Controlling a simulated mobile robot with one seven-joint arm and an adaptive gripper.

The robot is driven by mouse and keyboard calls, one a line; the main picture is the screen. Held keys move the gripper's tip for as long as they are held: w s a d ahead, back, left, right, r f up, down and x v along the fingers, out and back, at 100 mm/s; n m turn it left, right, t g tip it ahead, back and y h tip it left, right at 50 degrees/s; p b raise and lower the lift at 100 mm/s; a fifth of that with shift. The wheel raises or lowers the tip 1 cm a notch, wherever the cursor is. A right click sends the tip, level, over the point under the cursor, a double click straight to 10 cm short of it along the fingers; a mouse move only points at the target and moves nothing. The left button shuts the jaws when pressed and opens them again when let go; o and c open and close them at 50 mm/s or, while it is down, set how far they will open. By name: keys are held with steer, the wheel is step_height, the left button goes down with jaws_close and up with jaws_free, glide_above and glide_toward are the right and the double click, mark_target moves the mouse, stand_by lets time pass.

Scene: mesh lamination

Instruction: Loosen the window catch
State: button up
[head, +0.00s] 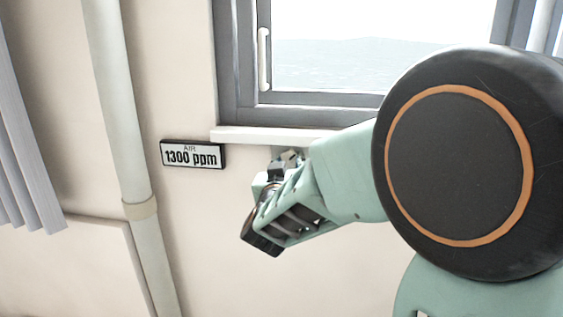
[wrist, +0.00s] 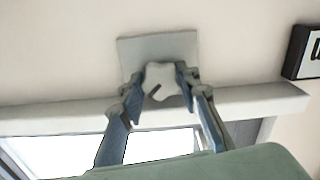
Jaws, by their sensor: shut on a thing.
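In the wrist view, a pale lobed knob (wrist: 161,74) with a dark mark on it stands on a grey plate (wrist: 135,52) fixed to the wall. My gripper (wrist: 163,84) has one finger on each side of the knob and is shut on it. In the head view, my gripper (head: 286,160) is against the wall just below the window sill; the knob is mostly hidden there. A white upright handle (head: 264,58) sits on the left side of the window frame (head: 237,65), well above my gripper.
The white sill (head: 245,135) juts out just above my gripper. An air display (head: 193,155) reading 1300 ppm hangs to the left. A pipe (head: 121,110) runs down the wall further left, beside a grey blind (head: 20,150). My arm covers the right side.

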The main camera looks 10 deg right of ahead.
steer(key=c, duration=0.4)
steer(key=shift+n, duration=0.3)
steer(key=shift+n+p, duration=1)
steer(key=shift+n, duration=1.6)
steer(key=shift+d, duration=0.1)
steer(key=o, duration=1.2)
steer(key=shift+c, duration=0.2)
steer(key=v, duration=0.8)
